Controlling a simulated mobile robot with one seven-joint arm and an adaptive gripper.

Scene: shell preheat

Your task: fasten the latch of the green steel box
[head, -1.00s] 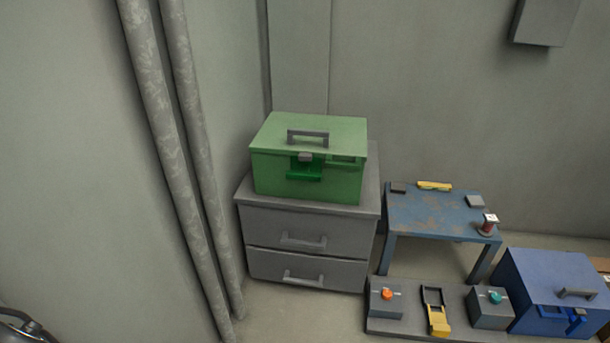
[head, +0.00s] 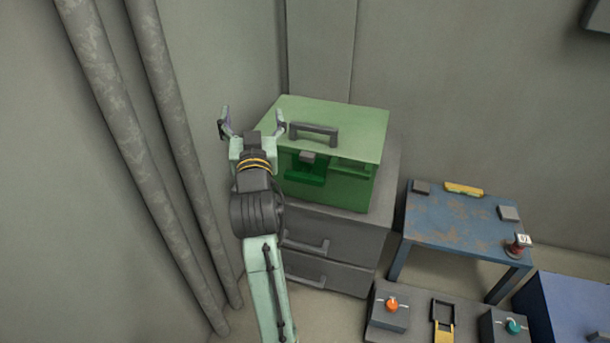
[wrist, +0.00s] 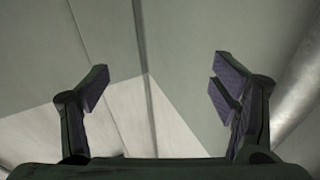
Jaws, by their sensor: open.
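The green steel box (head: 349,185) stands with its lid down on a grey two-drawer cabinet. Its dark handle (head: 315,130) lies on the lid. The latch (head: 305,172), a grey catch above a darker green flap, is on the front face; the flap stands out from the face, and I cannot tell whether it is hooked. My gripper (head: 252,126) is open and empty, in front of the box's left end in the head view, with its fingers spread upward. It covers the box's left front. In the wrist view my gripper (wrist: 160,85) shows only bare walls between its fingers.
The grey cabinet (head: 335,273) carries the box. Two pipes (head: 167,130) run down the wall at left. A blue table (head: 460,228) with small items stands at right. A blue box (head: 570,310) and a low board with orange and teal knobs are at lower right.

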